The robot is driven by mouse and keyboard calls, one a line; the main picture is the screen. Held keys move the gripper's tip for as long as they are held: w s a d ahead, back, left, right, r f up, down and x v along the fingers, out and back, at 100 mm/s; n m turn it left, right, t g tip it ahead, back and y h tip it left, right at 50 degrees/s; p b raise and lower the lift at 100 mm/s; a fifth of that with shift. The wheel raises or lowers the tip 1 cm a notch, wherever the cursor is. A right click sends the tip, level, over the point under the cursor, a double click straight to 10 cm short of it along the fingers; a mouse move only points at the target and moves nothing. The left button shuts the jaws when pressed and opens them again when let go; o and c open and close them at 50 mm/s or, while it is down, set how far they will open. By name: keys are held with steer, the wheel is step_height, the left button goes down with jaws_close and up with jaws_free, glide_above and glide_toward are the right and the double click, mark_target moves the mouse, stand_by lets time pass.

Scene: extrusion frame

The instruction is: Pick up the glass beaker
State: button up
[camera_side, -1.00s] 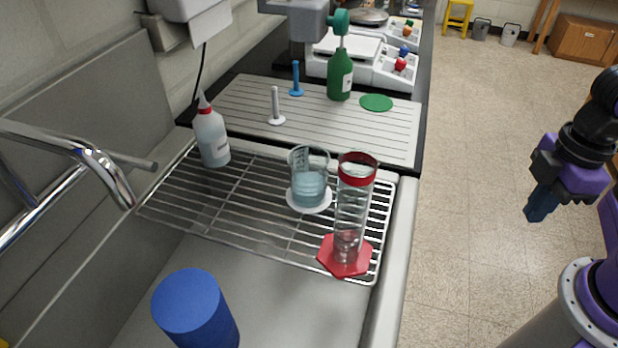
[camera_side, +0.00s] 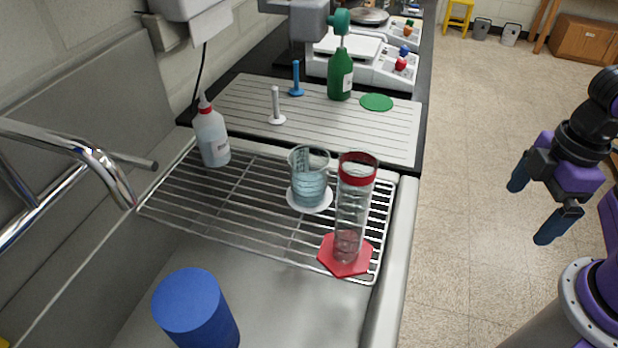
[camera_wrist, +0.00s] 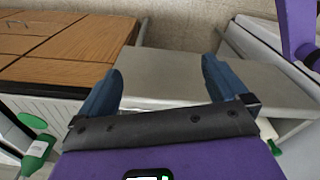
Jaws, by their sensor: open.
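The glass beaker (camera_side: 309,176) stands upright on a white round coaster (camera_side: 310,200) on the wire rack in the side view. It is clear, with marks on its wall and bluish contents. My gripper (camera_side: 531,212) is at the far right, over the floor and well apart from the beaker. Its two blue fingers are spread, with nothing between them. In the wrist view my gripper (camera_wrist: 160,85) also shows open and empty. The beaker does not show in the wrist view.
A tall cylinder with a red rim and red base (camera_side: 351,215) stands just right of the beaker. A wash bottle (camera_side: 212,137) is at the rack's back left. A blue cylinder (camera_side: 196,312) stands in front, and a chrome faucet (camera_side: 107,172) is at left.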

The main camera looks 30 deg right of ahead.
mark_target(299, 160)
steer(key=w+a+r+t+y, duration=0.1)
steer(key=w+a+t+y, duration=0.3)
steer(key=w, duration=0.7)
steer(key=w+a+r+t+y, duration=0.1)
steer(key=w+a+t+y, duration=0.1)
steer(key=w+a+y, duration=0.65)
steer(key=shift+n+g, duration=0.5)
steer(key=x, duration=0.5)
steer(key=w+x, duration=0.1)
steer(key=x, duration=0.5)
steer(key=w+x, duration=0.1)
steer(key=x, duration=0.5)
steer(key=shift+d+r, duration=0.3)
steer(key=c, duration=1.1)
steer(key=shift+r, duration=0.15)
